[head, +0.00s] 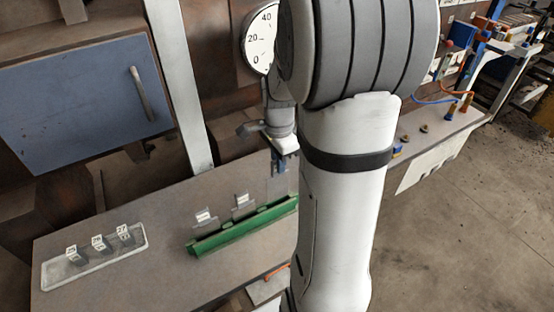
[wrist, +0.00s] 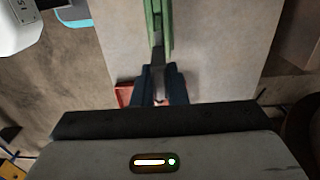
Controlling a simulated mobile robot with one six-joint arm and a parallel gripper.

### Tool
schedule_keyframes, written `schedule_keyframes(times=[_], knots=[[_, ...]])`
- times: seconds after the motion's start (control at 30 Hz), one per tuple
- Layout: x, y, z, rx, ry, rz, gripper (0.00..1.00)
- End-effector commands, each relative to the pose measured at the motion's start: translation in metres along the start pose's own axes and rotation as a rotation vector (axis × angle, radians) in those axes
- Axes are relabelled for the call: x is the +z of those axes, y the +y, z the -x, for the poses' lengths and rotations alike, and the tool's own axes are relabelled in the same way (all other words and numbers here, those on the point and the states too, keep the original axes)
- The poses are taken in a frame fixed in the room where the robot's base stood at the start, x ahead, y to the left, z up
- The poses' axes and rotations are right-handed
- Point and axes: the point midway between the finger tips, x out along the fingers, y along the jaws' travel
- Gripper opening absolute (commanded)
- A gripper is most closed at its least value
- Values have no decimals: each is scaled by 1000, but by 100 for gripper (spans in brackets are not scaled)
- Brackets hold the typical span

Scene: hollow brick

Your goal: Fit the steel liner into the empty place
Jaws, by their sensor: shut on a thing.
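My gripper (wrist: 159,72) is shut on a grey steel piece (wrist: 158,55), seen edge-on between its dark fingers in the wrist view. This looks like the steel liner. In the head view, my gripper (head: 281,160) is above the right part of a green holder (head: 240,232), with a grey plate (head: 278,186) below it. Two other grey plates with white tags, a left one (head: 205,219) and a middle one (head: 241,204), stand along the holder. My arm hides the holder's right end. I cannot tell whether the held piece touches the holder.
A pale tray (head: 140,232) with dark numbered blocks (head: 100,244) lies on the left of the bench (head: 160,200). A round dial (head: 259,38) and a grey upright post (head: 184,80) stand behind. A blue cabinet (head: 80,95) hangs at upper left. Bench between tray and holder is clear.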

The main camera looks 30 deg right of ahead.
Motion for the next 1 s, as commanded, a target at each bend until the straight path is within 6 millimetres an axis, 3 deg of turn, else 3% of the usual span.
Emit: schedule_keyframes(times=[1.0], knots=[[-1, 0, -7, -2, 0, 2, 0]])
